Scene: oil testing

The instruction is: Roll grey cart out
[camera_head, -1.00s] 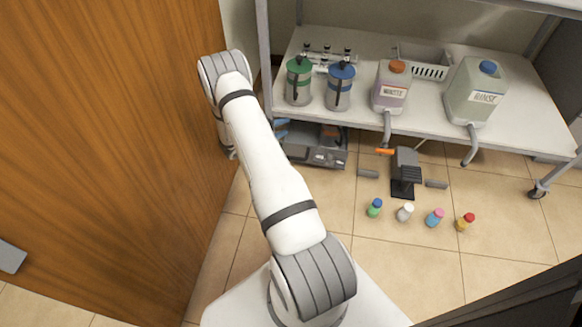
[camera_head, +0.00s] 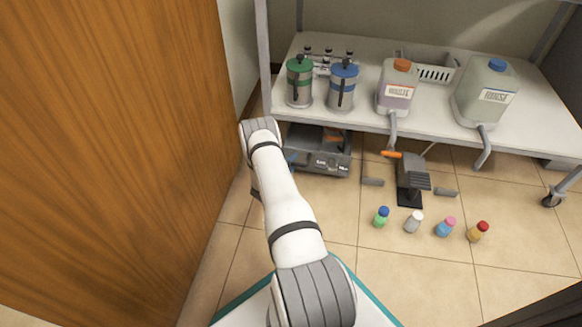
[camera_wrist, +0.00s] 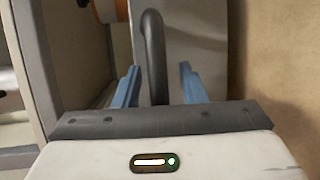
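The grey cart (camera_head: 327,166) sits low on the floor under the left end of the shelf table, with some small orange and blue items on it. My gripper's blue tips (camera_head: 291,159) show at the cart's left side in the head view, mostly hidden behind my arm. In the wrist view, my gripper (camera_wrist: 158,88) is open, its two blue fingers apart. A dark curved bar (camera_wrist: 152,45), looking like a handle, stands between the fingers against a grey panel (camera_wrist: 180,35). I see a gap on both sides of the bar.
A shelf table (camera_head: 365,118) above the cart carries a green-lidded canister (camera_head: 299,85), a blue-lidded canister (camera_head: 342,90) and jugs. A dark device (camera_head: 411,180) and several small bottles stand on the floor to the right. A wooden panel (camera_head: 110,160) fills the left.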

